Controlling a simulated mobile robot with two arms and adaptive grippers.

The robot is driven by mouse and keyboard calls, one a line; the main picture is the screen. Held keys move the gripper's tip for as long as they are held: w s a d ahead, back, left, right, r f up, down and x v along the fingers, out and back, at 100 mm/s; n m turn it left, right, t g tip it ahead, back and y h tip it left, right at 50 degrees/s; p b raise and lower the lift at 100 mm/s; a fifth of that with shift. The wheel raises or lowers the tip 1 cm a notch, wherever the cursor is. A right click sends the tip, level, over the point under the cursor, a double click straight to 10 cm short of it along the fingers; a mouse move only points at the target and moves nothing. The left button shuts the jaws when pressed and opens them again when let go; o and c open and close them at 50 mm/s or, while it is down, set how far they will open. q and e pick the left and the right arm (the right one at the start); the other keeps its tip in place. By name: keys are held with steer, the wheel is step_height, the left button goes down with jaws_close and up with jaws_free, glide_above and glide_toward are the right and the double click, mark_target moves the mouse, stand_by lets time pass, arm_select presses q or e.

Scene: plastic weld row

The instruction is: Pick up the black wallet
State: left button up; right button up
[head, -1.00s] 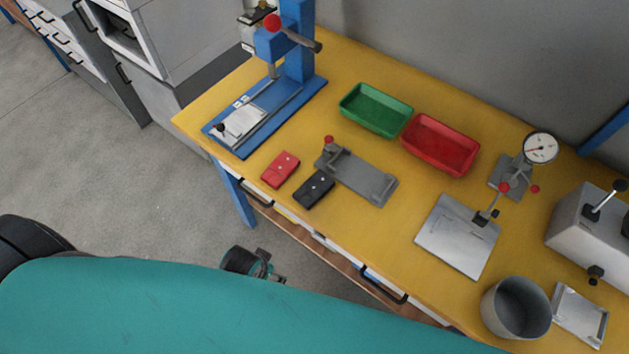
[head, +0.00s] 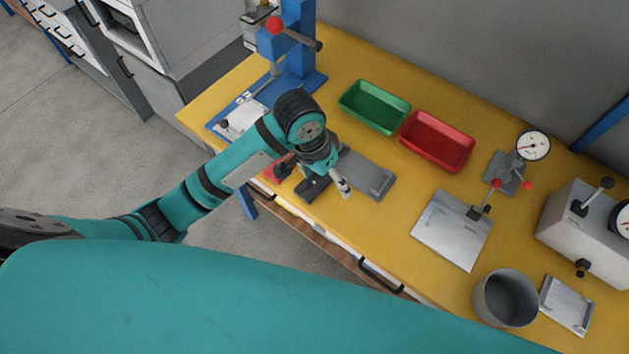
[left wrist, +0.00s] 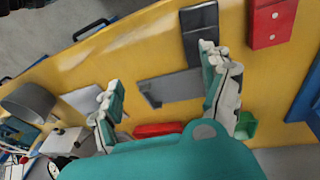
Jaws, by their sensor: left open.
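The black wallet (head: 314,188) lies on the yellow workbench near its front edge, partly covered by my left gripper in the head view. It also shows in the left wrist view (left wrist: 199,32), at the top beyond the right-hand finger. My left gripper (head: 314,180) is open, just above the wallet in the head view, with nothing between its fingers. In the left wrist view (left wrist: 158,74) the fingers are spread wide over the bench and a grey fixture, with the wallet off to one side. My right gripper is not in view.
Green (head: 374,107) and red (head: 437,141) trays stand behind. A blue press (head: 297,50) stands at the back left.

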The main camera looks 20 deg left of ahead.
arm_select(q)
steer(key=w+a+r+g+y, duration=0.1)
steer(key=w+a+r, duration=0.1)
steer(key=r, duration=0.2)
steer(key=w+a+r+y, duration=0.1)
steer(key=w+a+r, duration=0.1)
steer(key=r, duration=0.1)
steer(key=p, duration=0.2)
glide_above(314, 182)
steer(key=shift+y, duration=0.3)
step_height(314, 182, down, 11)
steer(key=shift+f, duration=0.2)
step_height(314, 182, down, 4)
steer(key=shift+f+p, duration=0.15)
steer(key=shift+p, duration=0.45)
steer(key=shift+f, duration=0.45)
steer(key=c, duration=1.3)
steer(key=shift+o, duration=0.2)
steer(key=shift+r, duration=0.1)
